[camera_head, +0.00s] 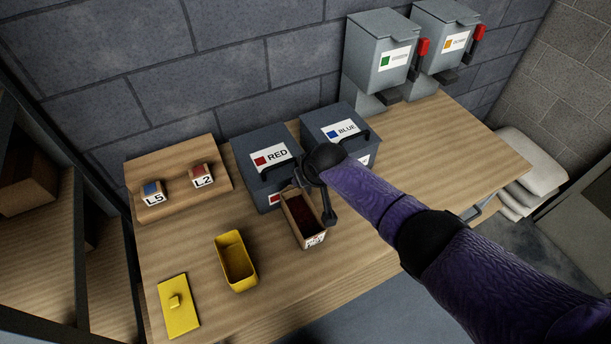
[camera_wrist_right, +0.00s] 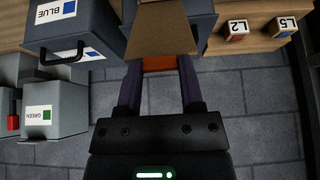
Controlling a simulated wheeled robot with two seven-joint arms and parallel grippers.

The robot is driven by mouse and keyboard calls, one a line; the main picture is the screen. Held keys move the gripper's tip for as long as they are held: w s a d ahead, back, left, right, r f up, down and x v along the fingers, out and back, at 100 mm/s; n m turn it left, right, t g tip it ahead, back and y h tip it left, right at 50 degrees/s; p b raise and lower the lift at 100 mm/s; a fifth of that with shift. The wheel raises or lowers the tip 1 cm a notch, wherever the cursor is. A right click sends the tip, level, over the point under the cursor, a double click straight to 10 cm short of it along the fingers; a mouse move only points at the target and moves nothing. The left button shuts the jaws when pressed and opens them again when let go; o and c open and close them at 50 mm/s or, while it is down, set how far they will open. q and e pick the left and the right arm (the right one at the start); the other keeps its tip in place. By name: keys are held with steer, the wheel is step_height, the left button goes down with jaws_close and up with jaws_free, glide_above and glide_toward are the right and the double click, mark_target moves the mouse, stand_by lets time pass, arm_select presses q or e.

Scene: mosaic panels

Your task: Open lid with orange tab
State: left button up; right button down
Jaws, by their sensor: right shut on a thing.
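My right gripper (camera_head: 325,190) is at the far end of a small open tan box (camera_head: 316,238) with dark red inside and a label on its near end. In the right wrist view, the fingers (camera_wrist_right: 158,92) are shut on an orange tab (camera_wrist_right: 158,63) at the edge of a tan panel (camera_wrist_right: 160,35). The wrist and fingers partly cover the box's far end in the head view, so I cannot tell there how the panel joins the box. My left gripper is not in view.
Grey RED (camera_head: 250,155) and BLUE (camera_head: 320,119) bins stand behind the box. Blocks L5 (camera_head: 153,193) and L2 (camera_head: 202,176) sit on a wooden stand at left. A yellow tray (camera_head: 249,281) and yellow knobbed lid (camera_head: 179,318) lie front left. The right tabletop is clear.

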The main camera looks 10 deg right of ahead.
stand_by(0.4)
steer(key=shift+c, duration=1)
jaws_free()
steer(key=shift+r, duration=0.15)
steer(key=p+v, duration=0.4)
steer(key=v, duration=0.5)
steer(key=shift+s+r+p, duration=0.2)
steer(key=shift+r+p, duration=0.1)
steer(key=shift+d, duration=0.1)
steer(key=shift+c, duration=0.3)
